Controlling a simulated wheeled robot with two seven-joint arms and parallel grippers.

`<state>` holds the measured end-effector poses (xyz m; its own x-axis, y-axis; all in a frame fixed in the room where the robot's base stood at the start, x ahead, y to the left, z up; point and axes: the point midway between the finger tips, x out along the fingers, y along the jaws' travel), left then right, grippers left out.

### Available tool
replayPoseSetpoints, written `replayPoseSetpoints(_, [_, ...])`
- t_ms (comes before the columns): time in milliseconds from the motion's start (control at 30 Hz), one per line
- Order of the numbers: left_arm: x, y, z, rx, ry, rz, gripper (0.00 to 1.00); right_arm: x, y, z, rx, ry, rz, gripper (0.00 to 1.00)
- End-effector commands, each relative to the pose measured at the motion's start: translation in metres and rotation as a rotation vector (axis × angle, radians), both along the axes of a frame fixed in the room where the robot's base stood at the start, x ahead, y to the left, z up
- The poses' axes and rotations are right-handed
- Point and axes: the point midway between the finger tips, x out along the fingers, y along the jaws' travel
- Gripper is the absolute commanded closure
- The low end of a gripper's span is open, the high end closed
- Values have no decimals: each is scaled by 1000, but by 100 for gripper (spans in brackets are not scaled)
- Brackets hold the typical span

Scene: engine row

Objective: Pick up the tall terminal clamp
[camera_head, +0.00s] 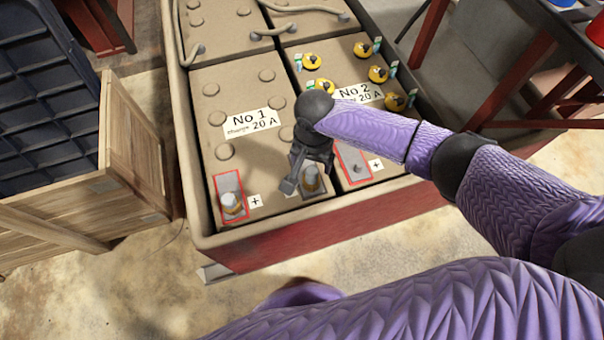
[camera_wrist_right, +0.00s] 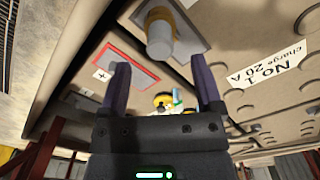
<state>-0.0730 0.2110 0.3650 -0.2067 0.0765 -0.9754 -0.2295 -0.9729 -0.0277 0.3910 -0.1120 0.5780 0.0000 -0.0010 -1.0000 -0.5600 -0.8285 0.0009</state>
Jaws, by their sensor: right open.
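A grey, upright terminal clamp with a tan band (camera_head: 311,180) stands on a dark plate at the front of the battery row, between the two red-framed plates. It also shows at the top of the right wrist view (camera_wrist_right: 160,34), ahead of and between my fingertips. A second banded clamp (camera_head: 232,204) stands on the left red-framed plate; I cannot tell which is taller. My right gripper (camera_head: 292,180) is open and close beside the middle clamp, at its left in the head view. Its open fingers (camera_wrist_right: 160,85) hold nothing. My left gripper is not in view.
The right red-framed plate (camera_head: 353,163) carries a low stud. Yellow caps (camera_head: 378,74) stand on battery No 2. The tray's raised rim (camera_head: 300,219) runs along the front. A wooden crate (camera_head: 133,150) stands at left, and red-brown frame legs (camera_head: 515,75) at right.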

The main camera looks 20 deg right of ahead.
Motion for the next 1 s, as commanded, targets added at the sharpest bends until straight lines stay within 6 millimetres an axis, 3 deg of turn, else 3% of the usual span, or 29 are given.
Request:
replayPoseSetpoints(33, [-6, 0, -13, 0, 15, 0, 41, -1, 0, -19, -1, 6, 0, 17])
replayPoseSetpoints(167, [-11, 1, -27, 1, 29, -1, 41, 1, -1, -36, 1, 5, 0, 17])
replayPoseSetpoints(300, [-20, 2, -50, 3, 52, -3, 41, 1, -3, -66, 0, 7, 0, 17])
replayPoseSetpoints(533, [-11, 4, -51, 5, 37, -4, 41, 2, -3, -64, 2, 0, 0, 17])
replayPoseSetpoints(933, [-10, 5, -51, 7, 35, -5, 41, 2, -3, -64, 2, 0, 0, 99])
replayPoseSetpoints(1000, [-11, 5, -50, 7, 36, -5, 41, 2, -3, -64, 2, 0, 0, 100])
